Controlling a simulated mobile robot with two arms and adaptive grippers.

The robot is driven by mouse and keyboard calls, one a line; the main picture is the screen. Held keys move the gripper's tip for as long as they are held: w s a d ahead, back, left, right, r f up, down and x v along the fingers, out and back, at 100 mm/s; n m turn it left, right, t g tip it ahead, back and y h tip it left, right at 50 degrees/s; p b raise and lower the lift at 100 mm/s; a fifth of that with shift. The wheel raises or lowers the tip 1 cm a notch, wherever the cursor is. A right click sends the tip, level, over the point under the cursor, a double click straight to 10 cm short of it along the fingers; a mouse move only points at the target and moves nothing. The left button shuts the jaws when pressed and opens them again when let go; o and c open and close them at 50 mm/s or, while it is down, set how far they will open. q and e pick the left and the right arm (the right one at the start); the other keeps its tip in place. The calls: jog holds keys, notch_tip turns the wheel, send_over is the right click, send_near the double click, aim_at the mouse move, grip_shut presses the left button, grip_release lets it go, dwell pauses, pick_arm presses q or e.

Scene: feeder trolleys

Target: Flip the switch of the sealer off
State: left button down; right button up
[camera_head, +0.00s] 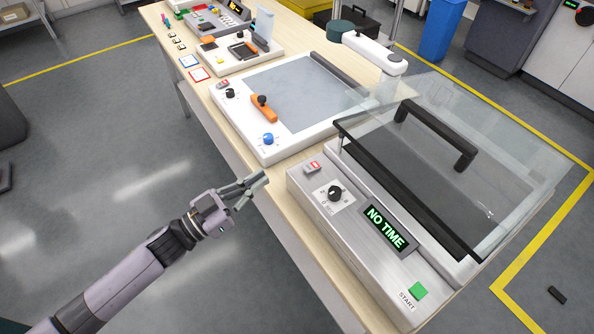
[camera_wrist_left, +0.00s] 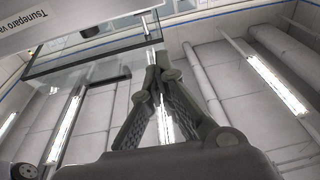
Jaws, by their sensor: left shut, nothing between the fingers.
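The sealer (camera_head: 305,190) is a silver machine on the table with a raised clear lid (camera_head: 480,150). Its front panel carries a small red-and-white switch (camera_head: 312,168), a black knob (camera_head: 335,193), a green "NO TIME" display (camera_head: 386,228) and a green START button (camera_head: 418,291). The switch's on or off position is too small to tell. My left gripper (camera_head: 264,178) is shut and empty, left of the switch and apart from it. In the left wrist view its closed fingers (camera_wrist_left: 158,62) point up toward the tilted glass lid (camera_wrist_left: 95,55). My right gripper is not in view.
Beside the sealer lies a white device (camera_head: 285,152) with an orange handle (camera_head: 263,108), a blue knob (camera_head: 268,139) and its own red switch (camera_head: 222,84). More devices stand farther along the wooden table (camera_head: 215,125).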

pick_arm(q)
jog(key=shift+s+d+r+m+g+h, duration=0.15)
jog(key=shift+s+d+r+g+h, duration=0.1)
jog(key=shift+r, duration=0.15)
jog(key=shift+s+d+r+m+g+h, duration=0.15)
jog(key=shift+s+d+r, duration=0.1)
jog(key=shift+r, duration=0.15)
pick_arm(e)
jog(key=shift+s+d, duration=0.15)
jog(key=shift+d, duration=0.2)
pick_arm(q)
notch_tip(320, 180, up, 2)
jog(key=p, duration=0.2)
send_over(297, 179)
jog(key=shift+w+d+r, duration=0.1)
jog(key=shift+r, duration=0.05)
notch_tip(297, 179, down, 4)
jog(key=shift+r, duration=0.25)
jog(key=shift+f, duration=0.4)
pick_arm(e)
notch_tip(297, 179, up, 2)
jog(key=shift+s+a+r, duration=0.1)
